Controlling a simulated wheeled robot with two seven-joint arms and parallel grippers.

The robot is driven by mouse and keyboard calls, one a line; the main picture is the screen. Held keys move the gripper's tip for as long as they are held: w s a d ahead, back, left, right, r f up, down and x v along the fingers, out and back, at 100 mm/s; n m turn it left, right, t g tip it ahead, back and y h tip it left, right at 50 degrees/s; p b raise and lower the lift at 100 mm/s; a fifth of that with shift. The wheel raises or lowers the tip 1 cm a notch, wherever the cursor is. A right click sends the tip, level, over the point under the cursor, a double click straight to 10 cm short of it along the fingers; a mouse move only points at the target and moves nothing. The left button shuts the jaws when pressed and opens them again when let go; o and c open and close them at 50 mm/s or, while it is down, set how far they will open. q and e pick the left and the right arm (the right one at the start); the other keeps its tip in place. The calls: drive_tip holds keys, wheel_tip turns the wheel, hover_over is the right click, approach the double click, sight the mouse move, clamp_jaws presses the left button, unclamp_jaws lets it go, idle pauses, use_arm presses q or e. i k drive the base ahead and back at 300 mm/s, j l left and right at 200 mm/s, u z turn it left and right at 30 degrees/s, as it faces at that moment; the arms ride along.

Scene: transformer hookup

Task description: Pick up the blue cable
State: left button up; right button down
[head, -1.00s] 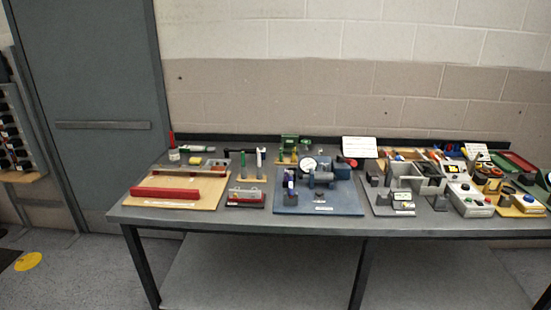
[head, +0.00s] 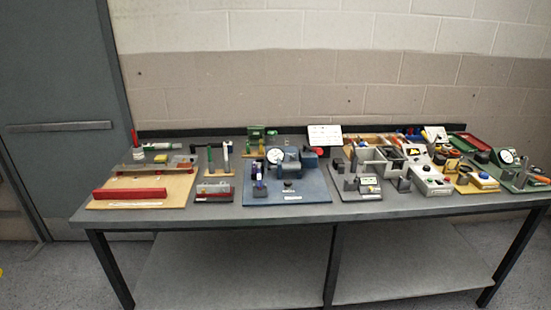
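No gripper of mine is in the head view. I cannot make out a blue cable for certain. Small blue items (head: 414,133) lie at the back right of the workbench (head: 345,212), near a wooden tray, but they are too small to identify. A grey transformer-like block with a blue part (head: 309,157) sits on a blue board (head: 315,192) at the middle of the bench.
A wooden board with a red bar (head: 130,193) lies at the left. A grey board with grey blocks (head: 345,196), a control box (head: 432,182) and a red tray (head: 470,142) are farther right.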

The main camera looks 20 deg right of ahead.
sight(259, 174)
drive_tip(key=z, duration=1.8)
drive_tip(key=u, duration=1.3)
drive_tip(key=i+j, duration=0.15)
drive_tip(key=j, duration=0.2)
drive_tip(key=i+j, duration=0.15)
drive_tip(key=j, duration=0.25)
drive_tip(key=i+j, duration=0.15)
drive_tip(key=j, duration=0.2)
drive_tip(key=i+j, duration=0.1)
drive_tip(key=j, duration=0.3)
drive_tip(key=i+j, duration=0.15)
drive_tip(key=j, duration=0.2)
drive_tip(key=i+j, duration=0.15)
drive_tip(key=j, duration=0.2)
drive_tip(key=i+j, duration=0.15)
drive_tip(key=j, duration=0.25)
drive_tip(key=j+z, duration=0.15)
drive_tip(key=z, duration=0.3)
drive_tip(key=i+j+z, duration=0.1)
drive_tip(key=z, duration=0.3)
drive_tip(key=j+z, duration=0.3)
drive_tip(key=z, duration=0.15)
drive_tip(key=j+z, duration=0.2)
drive_tip(key=z, duration=0.25)
